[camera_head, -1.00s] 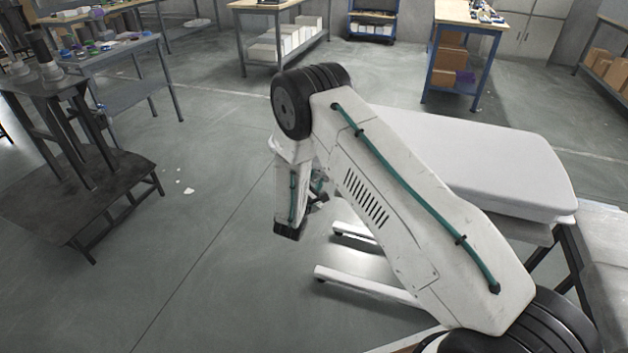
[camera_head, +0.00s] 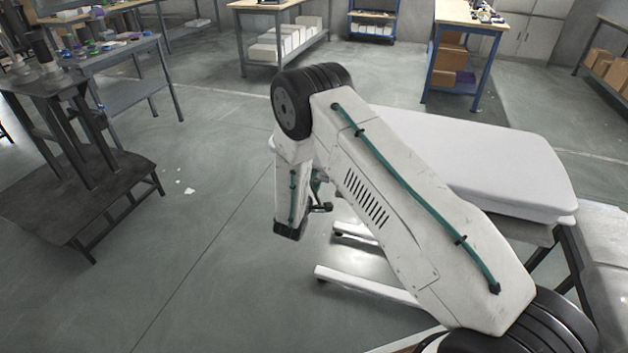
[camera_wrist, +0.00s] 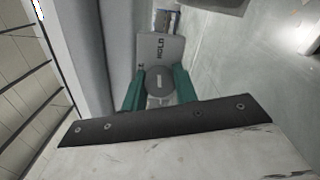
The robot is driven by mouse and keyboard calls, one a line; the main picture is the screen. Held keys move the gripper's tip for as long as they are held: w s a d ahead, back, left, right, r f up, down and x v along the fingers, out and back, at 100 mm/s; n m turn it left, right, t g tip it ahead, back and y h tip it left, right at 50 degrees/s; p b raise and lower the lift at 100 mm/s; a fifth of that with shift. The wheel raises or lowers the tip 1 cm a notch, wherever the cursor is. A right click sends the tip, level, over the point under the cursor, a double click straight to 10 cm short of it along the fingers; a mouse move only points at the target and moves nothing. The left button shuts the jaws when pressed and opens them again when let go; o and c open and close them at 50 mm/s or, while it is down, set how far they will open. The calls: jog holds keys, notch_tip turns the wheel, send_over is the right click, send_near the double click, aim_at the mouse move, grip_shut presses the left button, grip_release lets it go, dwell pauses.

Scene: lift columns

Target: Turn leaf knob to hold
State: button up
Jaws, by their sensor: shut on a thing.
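In the wrist view a round grey knob (camera_wrist: 158,82) sits at the foot of a light grey plate (camera_wrist: 160,48) marked with what reads as HOLD. A short slot or mark shows on the knob's face. My gripper (camera_wrist: 159,88) has its two teal fingers on either side of the knob, shut on it. The marking lies just beyond the knob in the picture. In the head view my gripper (camera_head: 321,206) is mostly hidden behind my arm, and the knob cannot be made out.
A white padded table top (camera_head: 480,160) stands right of my arm, with white legs on the floor below. A dark lift table (camera_head: 75,200) stands at the left. Workbenches and a blue-framed bench (camera_head: 465,50) line the back.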

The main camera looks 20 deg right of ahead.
jog(key=shift+w+r, duration=0.1)
jog(key=o, duration=1)
jog(key=shift+c, duration=0.2)
jog(key=shift+a, duration=0.1)
